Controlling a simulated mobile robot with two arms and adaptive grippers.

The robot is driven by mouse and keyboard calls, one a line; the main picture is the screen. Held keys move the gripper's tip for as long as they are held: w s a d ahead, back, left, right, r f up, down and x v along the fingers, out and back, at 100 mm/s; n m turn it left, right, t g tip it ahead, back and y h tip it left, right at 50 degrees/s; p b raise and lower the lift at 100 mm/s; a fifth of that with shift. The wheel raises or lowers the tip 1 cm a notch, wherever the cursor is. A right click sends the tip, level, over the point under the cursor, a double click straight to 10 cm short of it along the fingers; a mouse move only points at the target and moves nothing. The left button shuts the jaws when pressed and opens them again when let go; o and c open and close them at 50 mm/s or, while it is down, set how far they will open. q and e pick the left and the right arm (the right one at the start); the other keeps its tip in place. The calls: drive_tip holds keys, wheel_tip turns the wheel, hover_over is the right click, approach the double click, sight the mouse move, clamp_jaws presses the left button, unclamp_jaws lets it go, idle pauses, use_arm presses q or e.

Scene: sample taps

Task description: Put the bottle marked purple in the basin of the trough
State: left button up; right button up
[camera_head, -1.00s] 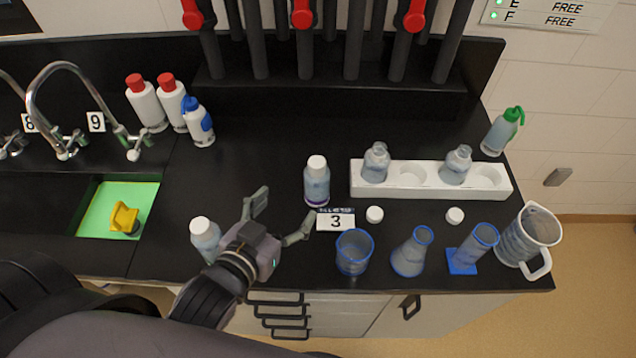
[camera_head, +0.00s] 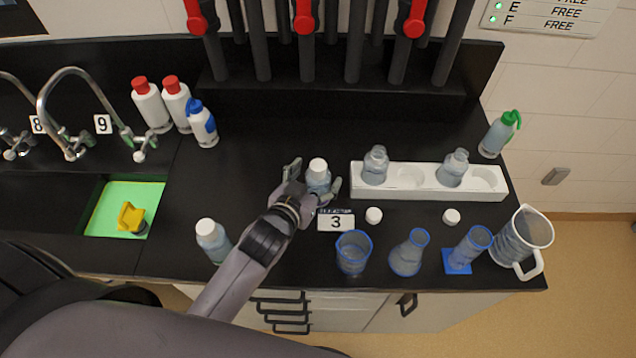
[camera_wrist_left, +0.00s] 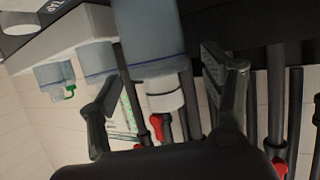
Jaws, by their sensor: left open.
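A clear bottle with a white cap (camera_head: 318,168) stands upright mid-counter behind the number 3 card. A purplish-blue line shows on it in the wrist view (camera_wrist_left: 150,38), but I cannot read its marking. My left gripper (camera_head: 314,179) is open, with one finger on each side of this bottle; I cannot tell whether they touch it. A second white-capped bottle (camera_head: 212,240) stands front left, its marking not readable. The trough's basin (camera_head: 105,208) is sunk into the counter at the left, with a green floor. My right gripper is not in view.
A yellow object (camera_head: 131,217) lies in the basin. Taps (camera_head: 72,140) and red-capped bottles (camera_head: 151,105) stand behind. A white rack (camera_head: 410,180) with two bottles is close right of the gripper. Blue-rimmed glassware (camera_head: 353,253) and a jug (camera_head: 522,240) line the front right.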

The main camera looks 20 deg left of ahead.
use_arm(q)
drive_tip(key=shift+x, duration=0.9)
clamp_jaws()
idle(0.4)
